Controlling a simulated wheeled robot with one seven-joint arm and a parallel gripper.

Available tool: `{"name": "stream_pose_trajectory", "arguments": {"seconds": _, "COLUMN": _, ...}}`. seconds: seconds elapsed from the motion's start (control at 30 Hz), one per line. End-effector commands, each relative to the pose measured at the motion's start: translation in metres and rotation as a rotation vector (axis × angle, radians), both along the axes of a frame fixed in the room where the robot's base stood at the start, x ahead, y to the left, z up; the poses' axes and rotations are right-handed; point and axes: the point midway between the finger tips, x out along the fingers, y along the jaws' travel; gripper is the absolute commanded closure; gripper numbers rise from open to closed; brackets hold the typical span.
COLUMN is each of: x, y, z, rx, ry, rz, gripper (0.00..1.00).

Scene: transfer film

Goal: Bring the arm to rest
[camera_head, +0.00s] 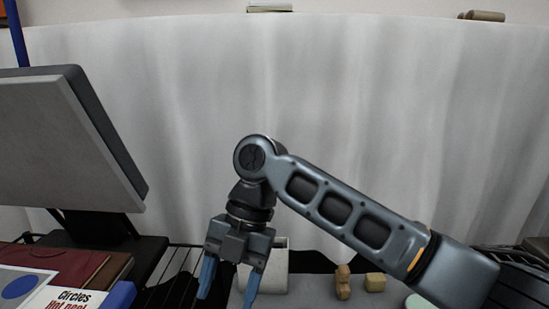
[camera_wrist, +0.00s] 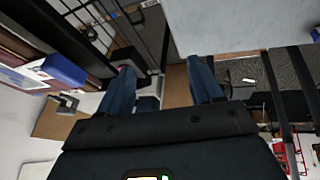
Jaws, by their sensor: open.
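My gripper (camera_head: 228,283) hangs from the arm in the lower middle of the head view, fingers pointing down. Its two blue fingers stand apart with nothing between them. The wrist view shows the same gripper (camera_wrist: 160,85), open and empty. The arm runs from the lower right up to a bent joint and then down to the gripper. What lies straight below the fingertips is cut off by the lower edge of the head view.
A grey monitor (camera_head: 60,140) stands at the left, with books (camera_head: 75,262) below it. A white box (camera_head: 275,268) is just right of the gripper. A pale curtain (camera_head: 400,110) hangs behind.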

Motion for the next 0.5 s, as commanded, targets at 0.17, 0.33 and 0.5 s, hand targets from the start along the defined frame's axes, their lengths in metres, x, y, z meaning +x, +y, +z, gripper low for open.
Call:
{"name": "stream_pose_trajectory", "arguments": {"seconds": 0.17, "x": -0.021, "y": 0.035, "z": -0.029, "rx": 0.119, "ry": 0.029, "rz": -0.139, "gripper": 0.35}}
{"name": "stream_pose_trajectory", "arguments": {"seconds": 0.33, "x": -0.044, "y": 0.074, "z": -0.054, "rx": 0.277, "ry": 0.086, "rz": -0.360, "gripper": 0.35}}
{"name": "stream_pose_trajectory", "arguments": {"seconds": 0.5, "x": -0.061, "y": 0.100, "z": -0.070, "rx": 0.422, "ry": 0.165, "rz": -0.613, "gripper": 0.35}}
